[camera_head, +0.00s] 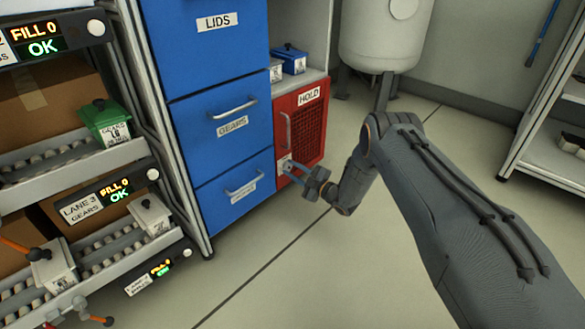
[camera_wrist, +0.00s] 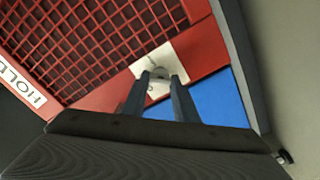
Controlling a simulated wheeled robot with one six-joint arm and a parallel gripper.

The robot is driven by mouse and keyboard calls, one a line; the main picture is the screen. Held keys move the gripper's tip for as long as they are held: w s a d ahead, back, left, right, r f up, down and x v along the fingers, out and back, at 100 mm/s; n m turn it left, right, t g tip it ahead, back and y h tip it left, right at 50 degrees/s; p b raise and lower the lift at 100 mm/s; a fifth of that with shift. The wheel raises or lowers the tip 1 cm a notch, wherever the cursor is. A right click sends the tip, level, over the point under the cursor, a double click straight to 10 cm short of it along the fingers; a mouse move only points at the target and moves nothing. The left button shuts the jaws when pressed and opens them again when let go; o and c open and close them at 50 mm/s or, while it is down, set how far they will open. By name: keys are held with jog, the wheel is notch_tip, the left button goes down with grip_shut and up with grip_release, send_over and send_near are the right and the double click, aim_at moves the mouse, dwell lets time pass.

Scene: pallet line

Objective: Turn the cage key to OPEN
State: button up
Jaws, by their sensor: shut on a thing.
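The red HOLD cage (camera_head: 301,127) stands to the right of the blue drawers, and its mesh door fills much of the wrist view (camera_wrist: 85,45). A pale key plate (camera_head: 284,164) sits at the cage's lower left, and it also shows in the wrist view (camera_wrist: 175,58). My gripper (camera_head: 296,172) reaches to this plate. In the wrist view my gripper's fingers (camera_wrist: 160,84) are shut on the small grey cage key (camera_wrist: 158,88) in front of the plate. The fingers hide most of the key, and I cannot read its position.
Blue drawers (camera_head: 225,125) stand left of the cage. Small blue and white bins (camera_head: 289,60) sit on the shelf above it. Roller lanes (camera_head: 80,150) with bins are at the far left. A white tank (camera_head: 385,35) stands behind. The floor (camera_head: 300,265) in front is clear.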

jog(key=shift+f+n+p, duration=0.1)
jog(key=shift+n+p, duration=1.2)
jog(key=shift+n, duration=2.6)
jog(key=o, duration=1.1)
jog(key=shift+c, duration=0.2)
jog(key=shift+s+d, duration=0.1)
jog(key=p+v, duration=0.3)
jog(key=v, duration=0.4)
jog(key=shift+s+d, duration=0.2)
jog(key=shift+d, duration=0.1)
